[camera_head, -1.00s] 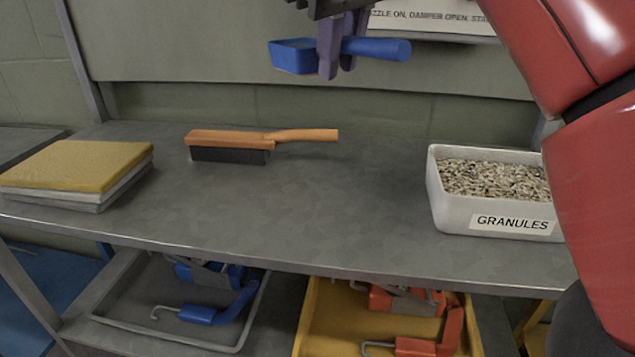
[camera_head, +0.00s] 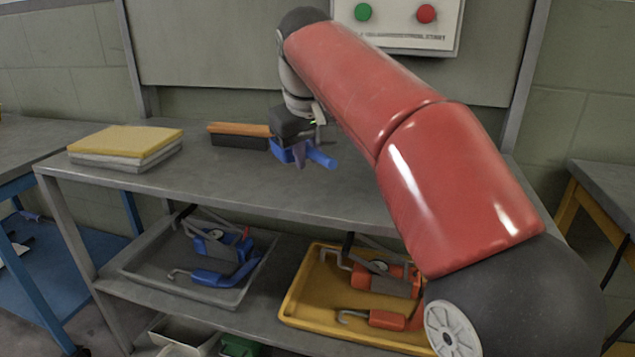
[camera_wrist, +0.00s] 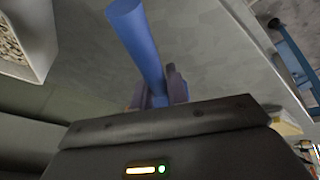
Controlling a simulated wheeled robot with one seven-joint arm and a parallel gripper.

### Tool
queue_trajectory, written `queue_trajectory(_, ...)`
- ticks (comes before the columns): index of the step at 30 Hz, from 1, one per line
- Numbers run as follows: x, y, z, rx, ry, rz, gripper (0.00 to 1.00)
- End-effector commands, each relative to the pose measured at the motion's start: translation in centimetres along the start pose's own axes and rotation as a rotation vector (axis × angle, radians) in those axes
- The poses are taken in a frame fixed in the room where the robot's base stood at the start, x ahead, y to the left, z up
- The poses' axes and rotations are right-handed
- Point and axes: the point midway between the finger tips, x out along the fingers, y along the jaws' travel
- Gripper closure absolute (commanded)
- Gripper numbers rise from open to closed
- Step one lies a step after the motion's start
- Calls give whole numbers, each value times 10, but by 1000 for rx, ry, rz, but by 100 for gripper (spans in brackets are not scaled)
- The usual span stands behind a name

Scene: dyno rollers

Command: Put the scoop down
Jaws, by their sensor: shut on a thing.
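The blue scoop (camera_head: 318,156) is held by my gripper (camera_head: 298,155) low over the bench top (camera_head: 225,185), near the brush. I cannot tell whether it touches the bench. My gripper is shut on the scoop's handle. In the wrist view, the blue handle (camera_wrist: 137,40) sticks out from between the fingers of my gripper (camera_wrist: 158,88), and the scoop's bowl is hidden. My arm covers the right part of the bench in the head view.
The wooden brush (camera_head: 238,136) lies just left of the scoop, partly hidden by my gripper. Yellow-topped pads (camera_head: 125,147) lie at the bench's left end. The white granules tub (camera_wrist: 40,62) shows in the wrist view. The front-left bench top is clear.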

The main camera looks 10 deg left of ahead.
Motion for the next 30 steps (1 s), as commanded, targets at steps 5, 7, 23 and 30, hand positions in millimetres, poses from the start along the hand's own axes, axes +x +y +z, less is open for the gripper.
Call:
queue_trajectory(5,27,-8,2,-1,2,0,100)
queue_trajectory(7,36,-11,5,-1,2,0,100)
queue_trajectory(23,40,-14,5,-2,2,-1,78)
queue_trajectory(30,41,-15,5,-3,0,-2,63)
